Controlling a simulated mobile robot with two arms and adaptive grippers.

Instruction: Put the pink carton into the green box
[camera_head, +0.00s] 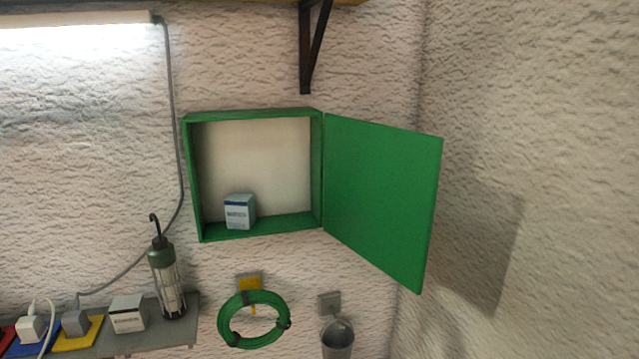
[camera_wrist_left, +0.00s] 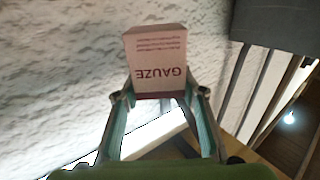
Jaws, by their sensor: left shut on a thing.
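The green box (camera_head: 193,180) is fixed to the wall in the head view, with its door (camera_head: 380,195) swung open to the right. A blue-and-white carton (camera_head: 239,212) stands on its floor at the left. The pink carton (camera_wrist_left: 158,50), marked GAUZE, shows in the left wrist view with its lettering upside down. My left gripper (camera_wrist_left: 163,97) is shut on the pink carton, its fingers at the carton's two sides near the lower end. Neither gripper nor the pink carton shows in the head view.
A shelf (camera_head: 160,338) at lower left holds a lamp (camera_head: 167,278), a white carton (camera_head: 128,314) and plugs. A green hose coil (camera_head: 254,320) and a metal bucket (camera_head: 338,338) hang below the box. A black bracket (camera_head: 310,45) is above. The box's right floor is free.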

